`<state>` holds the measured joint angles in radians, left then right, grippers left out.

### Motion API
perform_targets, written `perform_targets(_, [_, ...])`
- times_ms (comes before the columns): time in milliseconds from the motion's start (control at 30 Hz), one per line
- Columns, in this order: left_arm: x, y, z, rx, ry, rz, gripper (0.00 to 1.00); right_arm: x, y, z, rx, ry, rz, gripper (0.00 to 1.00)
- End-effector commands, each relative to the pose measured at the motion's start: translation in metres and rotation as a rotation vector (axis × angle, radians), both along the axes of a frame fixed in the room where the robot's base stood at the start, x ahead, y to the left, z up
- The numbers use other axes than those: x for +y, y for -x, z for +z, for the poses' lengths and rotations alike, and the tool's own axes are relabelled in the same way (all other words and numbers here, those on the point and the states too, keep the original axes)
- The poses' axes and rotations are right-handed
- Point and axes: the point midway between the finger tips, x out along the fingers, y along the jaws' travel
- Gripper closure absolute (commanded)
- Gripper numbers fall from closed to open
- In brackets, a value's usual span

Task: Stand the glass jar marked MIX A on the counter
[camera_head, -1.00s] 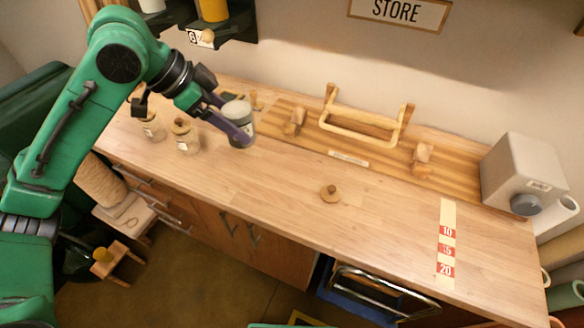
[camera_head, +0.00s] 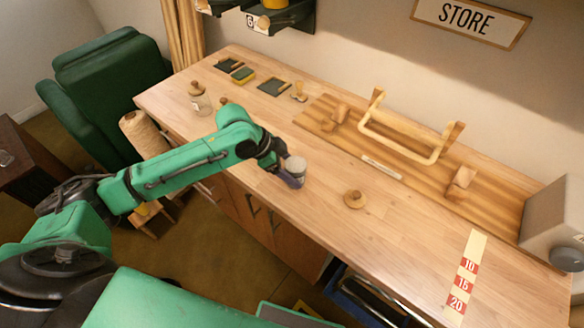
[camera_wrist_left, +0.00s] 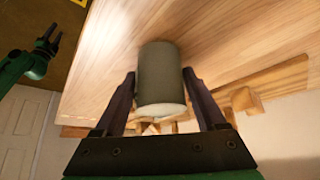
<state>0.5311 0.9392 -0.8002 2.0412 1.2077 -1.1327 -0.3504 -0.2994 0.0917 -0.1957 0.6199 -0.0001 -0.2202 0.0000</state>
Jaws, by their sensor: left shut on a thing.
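My left gripper (camera_head: 289,177) is shut on a grey cylindrical jar (camera_head: 296,166) with a pale top, near the front edge of the counter (camera_head: 330,235). In the left wrist view the jar (camera_wrist_left: 162,75) sits between the two dark fingers of the left gripper (camera_wrist_left: 160,88). No marking can be read on it. I cannot tell whether its base touches the counter. A green arm end with dark prongs, apparently my right gripper (camera_wrist_left: 49,40), shows small at the upper left of the wrist view; its jaw state is unclear.
A knobbed glass jar (camera_head: 198,100) stands at the left, partly near my arm. A wooden rack (camera_head: 400,140), a grey box (camera_head: 555,225) and a number strip (camera_head: 463,285) are farther right. Front-middle counter is clear.

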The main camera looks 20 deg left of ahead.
Motion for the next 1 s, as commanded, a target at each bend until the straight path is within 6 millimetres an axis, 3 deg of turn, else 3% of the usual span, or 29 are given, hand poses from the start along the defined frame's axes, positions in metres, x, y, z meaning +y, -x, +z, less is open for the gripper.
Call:
perform_targets(167, [0.0, -0.001, -0.001, -0.003, 0.001, -0.001, 1.0, 0.004, 0.0, 0.0, 0.0, -0.005, -0.001, 0.5])
perform_targets(200, [0.0, 0.0, -0.001, -0.002, 0.0, 0.0, 0.23, 0.005, 0.0, -0.001, 0.001, -0.007, -0.001, 0.5])
perform_targets(267, [0.0, 0.0, -0.001, -0.002, 0.0, 0.0, 0.0, 0.008, 0.0, -0.001, 0.0, -0.011, -0.002, 0.5])
perform_targets(533, [0.0, 0.0, 0.0, -0.001, 0.001, 0.001, 0.0, 0.014, 0.001, -0.002, 0.0, -0.02, 0.0, 0.5])
perform_targets(667, [0.007, 0.001, 0.01, -0.004, 0.0, 0.002, 0.0, 0.014, 0.001, -0.004, 0.001, -0.019, 0.0, 0.5])
perform_targets(1000, [0.047, 0.019, 0.076, -0.005, -0.003, 0.002, 0.0, 0.01, 0.001, -0.013, 0.001, -0.014, 0.002, 0.5])
